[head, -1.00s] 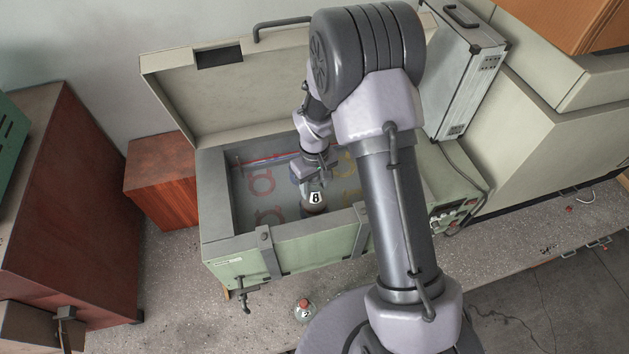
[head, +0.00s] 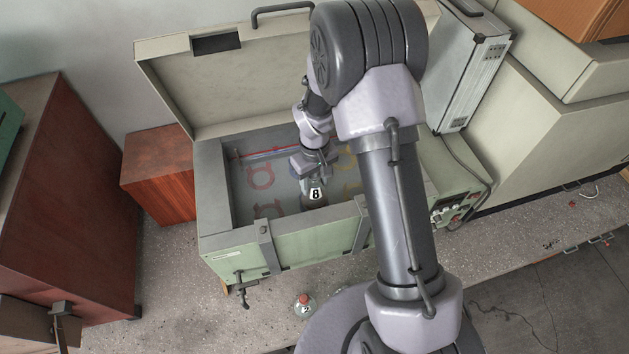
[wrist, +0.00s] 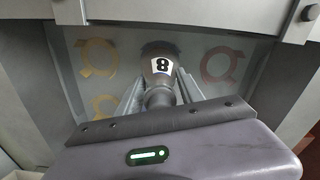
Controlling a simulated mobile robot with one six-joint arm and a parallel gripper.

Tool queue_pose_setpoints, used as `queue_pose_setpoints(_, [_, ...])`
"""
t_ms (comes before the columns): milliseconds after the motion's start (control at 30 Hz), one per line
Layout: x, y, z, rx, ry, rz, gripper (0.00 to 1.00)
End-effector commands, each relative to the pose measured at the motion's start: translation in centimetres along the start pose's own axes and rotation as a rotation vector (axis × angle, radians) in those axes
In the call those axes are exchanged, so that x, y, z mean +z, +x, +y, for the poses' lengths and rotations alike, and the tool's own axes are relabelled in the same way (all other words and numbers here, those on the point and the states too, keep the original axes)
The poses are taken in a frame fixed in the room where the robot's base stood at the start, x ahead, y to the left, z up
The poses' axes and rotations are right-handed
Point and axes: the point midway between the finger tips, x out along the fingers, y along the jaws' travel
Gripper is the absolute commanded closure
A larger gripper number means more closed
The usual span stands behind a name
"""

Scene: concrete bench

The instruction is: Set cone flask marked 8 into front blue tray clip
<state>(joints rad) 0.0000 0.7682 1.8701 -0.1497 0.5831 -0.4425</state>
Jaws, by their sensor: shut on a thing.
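The cone flask marked 8 (head: 315,195) is inside the open green box, upright or nearly so, with its label facing the head camera. My gripper (head: 312,170) is shut on its neck from above. In the wrist view the flask (wrist: 161,66) sits between the two fingers (wrist: 160,92), its label upside down. Ring-shaped clips are on the box floor: red ones (head: 261,176) at left and yellow ones (head: 349,162) at right. A blue clip is largely hidden by my gripper and the flask. I cannot tell whether the flask touches the floor.
The green box (head: 225,243) has raised walls and an open lid (head: 240,85) behind. A second flask with an orange stopper (head: 305,305) stands on the bench in front. A red-brown cabinet (head: 60,190) is at left and a silver case (head: 468,80) at right.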

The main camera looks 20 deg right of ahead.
Motion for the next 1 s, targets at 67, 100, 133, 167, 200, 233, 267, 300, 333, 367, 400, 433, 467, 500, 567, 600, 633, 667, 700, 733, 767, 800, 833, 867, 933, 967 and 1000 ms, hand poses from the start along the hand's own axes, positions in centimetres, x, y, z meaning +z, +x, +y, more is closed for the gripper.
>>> queue_pose_setpoints(67, [0.0,0.1,0.0,0.000,0.000,0.000,1.00])
queue_pose_setpoints(100, [0.0,0.2,0.0,0.000,0.000,0.000,1.00])
queue_pose_setpoints(133, [0.0,0.3,0.0,0.000,0.000,0.000,1.00])
queue_pose_setpoints(167, [0.0,0.4,0.0,0.000,0.000,0.000,1.00])
queue_pose_setpoints(200, [0.0,0.6,0.0,0.000,0.000,0.000,1.00])
queue_pose_setpoints(233, [0.0,0.7,0.0,0.000,0.000,0.000,1.00])
queue_pose_setpoints(267, [0.0,0.9,0.0,0.000,0.000,0.000,1.00])
queue_pose_setpoints(300, [0.0,1.1,0.0,0.000,0.000,0.000,1.00])
queue_pose_setpoints(333, [0.0,1.2,0.0,0.000,0.000,0.000,1.00])
queue_pose_setpoints(367, [0.0,1.3,0.0,0.000,0.000,0.000,1.00])
queue_pose_setpoints(400, [0.0,1.5,0.0,0.000,0.000,0.000,1.00])
queue_pose_setpoints(433, [0.0,1.6,0.0,0.000,0.000,0.000,1.00])
queue_pose_setpoints(467, [0.0,1.7,0.0,0.000,0.000,0.000,1.00])
queue_pose_setpoints(500, [0.0,1.9,0.0,0.000,0.000,0.000,1.00])
queue_pose_setpoints(567, [0.0,1.9,0.0,0.000,0.000,0.000,1.00])
queue_pose_setpoints(600, [0.0,1.9,0.0,0.000,0.000,0.000,1.00])
queue_pose_setpoints(633, [0.0,1.9,0.0,0.000,0.000,0.000,1.00])
queue_pose_setpoints(667, [0.0,1.8,0.0,0.000,0.000,0.000,1.00])
queue_pose_setpoints(700, [0.0,1.8,0.0,0.000,0.000,0.000,1.00])
queue_pose_setpoints(733, [0.0,1.8,0.0,0.000,0.000,0.000,1.00])
queue_pose_setpoints(767, [0.0,1.8,0.0,0.000,0.000,0.000,1.00])
queue_pose_setpoints(800, [0.0,1.8,0.0,0.000,0.000,0.000,1.00])
queue_pose_setpoints(833, [0.0,1.8,0.0,0.000,0.000,0.000,1.00])
queue_pose_setpoints(867, [0.0,1.8,0.0,0.000,0.000,0.000,1.00])
queue_pose_setpoints(933, [0.0,1.9,0.0,0.000,0.000,0.000,1.00])
queue_pose_setpoints(967, [0.0,1.9,0.0,0.000,0.000,0.000,1.00])
queue_pose_setpoints(1000, [0.0,2.0,0.0,0.000,0.000,0.000,1.00])
